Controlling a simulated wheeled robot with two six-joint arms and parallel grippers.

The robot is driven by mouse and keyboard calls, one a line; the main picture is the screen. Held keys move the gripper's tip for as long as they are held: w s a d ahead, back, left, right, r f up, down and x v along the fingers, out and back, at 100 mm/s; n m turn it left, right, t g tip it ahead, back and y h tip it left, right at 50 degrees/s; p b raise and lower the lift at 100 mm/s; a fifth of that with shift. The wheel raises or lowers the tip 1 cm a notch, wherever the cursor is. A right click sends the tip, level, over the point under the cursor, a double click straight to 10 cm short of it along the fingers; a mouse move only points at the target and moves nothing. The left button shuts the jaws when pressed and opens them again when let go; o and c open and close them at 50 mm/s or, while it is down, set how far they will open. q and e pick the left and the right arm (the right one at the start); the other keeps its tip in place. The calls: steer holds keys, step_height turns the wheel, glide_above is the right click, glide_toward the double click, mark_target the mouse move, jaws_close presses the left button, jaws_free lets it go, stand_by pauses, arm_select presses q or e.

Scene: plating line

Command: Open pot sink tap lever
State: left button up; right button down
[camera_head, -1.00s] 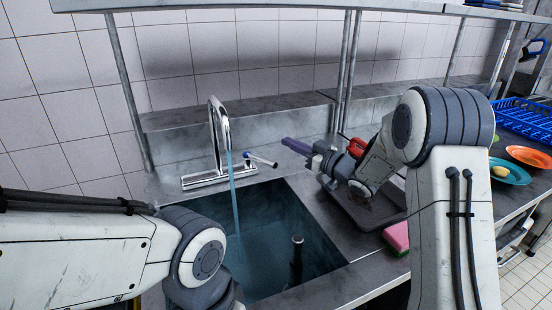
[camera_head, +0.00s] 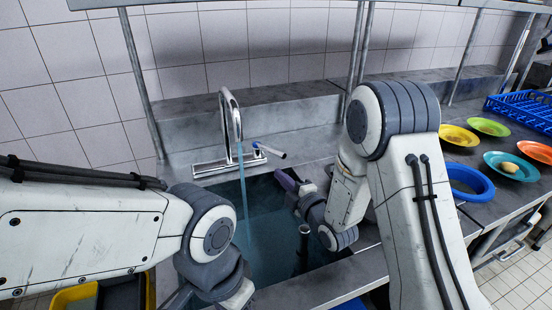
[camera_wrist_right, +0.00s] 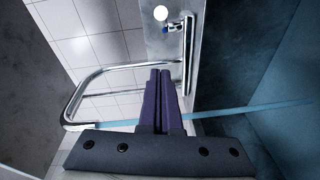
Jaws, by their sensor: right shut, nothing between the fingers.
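The chrome pot sink tap (camera_head: 231,120) stands at the back edge of the sink, and it also shows in the right wrist view (camera_wrist_right: 100,72). Its lever (camera_head: 270,151) has a blue mark at the base and points to the right and forward. Water (camera_head: 245,195) runs from the spout into the sink. My right gripper (camera_head: 281,175), with purple fingers, is shut and empty, just below and apart from the lever; its fingers (camera_wrist_right: 159,72) are together in the wrist view. My left gripper is out of view.
The sink basin (camera_head: 262,245) holds water and a dark upright pipe (camera_head: 304,245). Shelf posts (camera_head: 355,55) rise behind the counter. Coloured plates (camera_head: 488,127) and a blue rack (camera_head: 520,112) stand at the right. My left forearm spans the left front.

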mark_target(269, 150)
steer(key=w+a+f+p, duration=0.1)
steer(key=w+p, duration=0.2)
steer(key=w, duration=0.7)
steer(key=shift+w, duration=0.15)
steer(key=shift+w+d+f+n+g+y+b, duration=0.1)
steer(key=shift+w+d+n+g+y+b, duration=0.1)
steer(key=shift+d+n+g+y+b, duration=0.3)
